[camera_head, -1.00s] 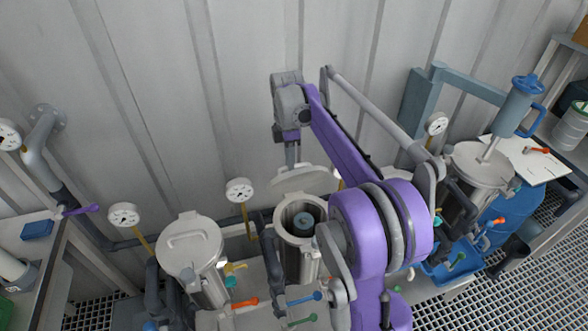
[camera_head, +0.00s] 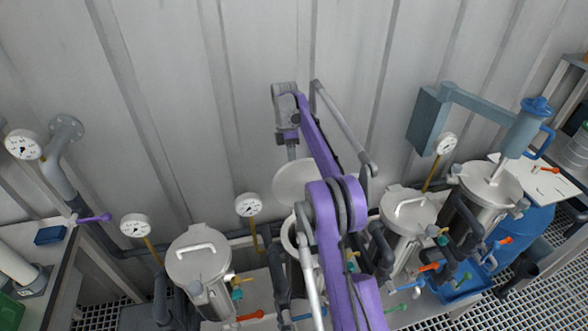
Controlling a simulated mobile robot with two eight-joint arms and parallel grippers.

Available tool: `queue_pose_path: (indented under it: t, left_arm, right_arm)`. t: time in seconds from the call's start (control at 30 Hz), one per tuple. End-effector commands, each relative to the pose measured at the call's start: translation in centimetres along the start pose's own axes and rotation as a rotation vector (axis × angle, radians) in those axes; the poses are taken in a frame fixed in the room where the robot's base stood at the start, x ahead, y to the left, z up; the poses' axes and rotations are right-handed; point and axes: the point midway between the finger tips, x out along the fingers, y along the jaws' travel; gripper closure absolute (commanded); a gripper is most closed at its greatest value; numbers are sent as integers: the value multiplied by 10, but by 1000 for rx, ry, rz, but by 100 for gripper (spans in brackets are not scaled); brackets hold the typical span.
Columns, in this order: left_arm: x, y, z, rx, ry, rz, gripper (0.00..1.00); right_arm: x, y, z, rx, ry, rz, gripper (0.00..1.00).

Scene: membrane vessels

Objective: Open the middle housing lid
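The middle housing (camera_head: 288,236) is a steel vessel whose mouth is partly hidden by my purple arm. Its pale round lid (camera_head: 292,185) stands tilted up behind the mouth, apart from the front rim, so the housing is open. My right gripper (camera_head: 292,153) is at the end of the purple arm, pointing down at the lid's upper edge. Its fingertips are too small and hidden to tell whether they are open, shut or touching the lid. My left gripper is not in view.
A closed left housing (camera_head: 200,258) and a closed right housing (camera_head: 409,208) flank the middle one. A blue-handled device (camera_head: 528,125) on a bracket stands over another steel vessel (camera_head: 488,182). Pressure gauges (camera_head: 248,205) and pipes stand close by. The corrugated wall (camera_head: 200,90) is behind.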

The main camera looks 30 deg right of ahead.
Motion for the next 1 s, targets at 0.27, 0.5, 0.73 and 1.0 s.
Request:
queue_pose_path:
  t: [0.27,0.5,0.73,1.0]
  left_arm:
    - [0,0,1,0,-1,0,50]
    - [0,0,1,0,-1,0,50]
    - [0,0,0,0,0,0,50]
    - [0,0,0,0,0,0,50]
  right_arm:
    - [3,1,0,-1,0,-6,100]
    - [3,1,0,-1,0,-6,65]
    - [1,1,0,0,0,-5,53]
    - [1,0,0,0,0,-3,53]
